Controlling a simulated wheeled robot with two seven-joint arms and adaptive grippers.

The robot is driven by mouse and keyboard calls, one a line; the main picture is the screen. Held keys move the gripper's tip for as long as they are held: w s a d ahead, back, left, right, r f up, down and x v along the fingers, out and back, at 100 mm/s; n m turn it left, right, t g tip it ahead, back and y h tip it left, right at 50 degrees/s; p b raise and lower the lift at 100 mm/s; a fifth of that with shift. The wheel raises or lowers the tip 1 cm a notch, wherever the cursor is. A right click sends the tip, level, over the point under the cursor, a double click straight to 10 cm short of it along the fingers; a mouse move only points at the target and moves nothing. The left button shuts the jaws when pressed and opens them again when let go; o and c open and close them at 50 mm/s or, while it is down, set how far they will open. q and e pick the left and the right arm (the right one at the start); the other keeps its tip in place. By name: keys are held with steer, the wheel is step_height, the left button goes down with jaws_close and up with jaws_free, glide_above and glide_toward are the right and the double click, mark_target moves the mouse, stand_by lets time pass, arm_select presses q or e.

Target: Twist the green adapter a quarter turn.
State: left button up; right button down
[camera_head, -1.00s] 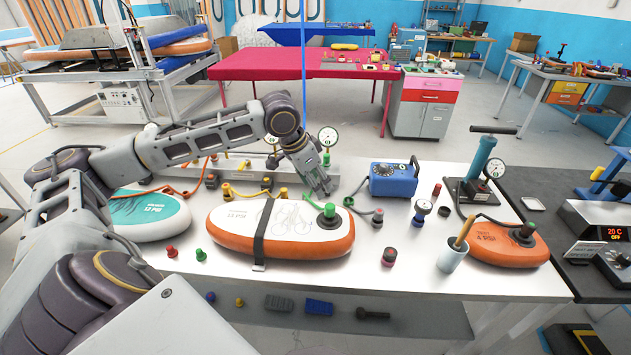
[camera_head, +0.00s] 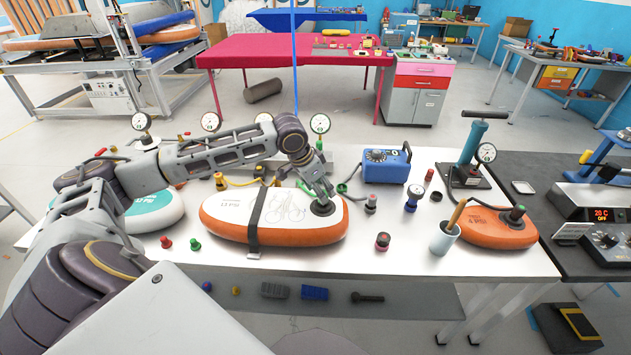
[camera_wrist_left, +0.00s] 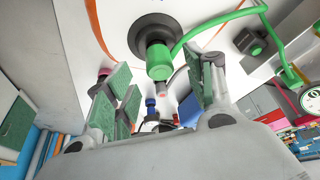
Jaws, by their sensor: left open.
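The green adapter (camera_wrist_left: 159,63) is a short green cylinder seated on the round black valve (camera_wrist_left: 148,33) of a board, with a green hose beside it. The orange-sided board (camera_head: 270,233) with a white top and black strap lies on the table in the head view. My left gripper (camera_head: 321,188) is above the valve end of this board and hides most of the adapter there. In the left wrist view my left gripper (camera_wrist_left: 158,82) has its green-padded fingers wide apart, with the adapter ahead between them. I cannot tell any contact. My right gripper is out of view.
A blue box (camera_head: 386,166) stands behind and right of the valve. Small fittings, a cup (camera_head: 444,238) and a pump (camera_head: 472,150) stand further right. A teal board (camera_head: 155,212) lies left. The table's front strip is mostly clear.

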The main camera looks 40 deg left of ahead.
arm_select(q)
steer(key=shift+x, duration=2.15)
steer(key=shift+c, duration=0.3)
steer(key=c, duration=1)
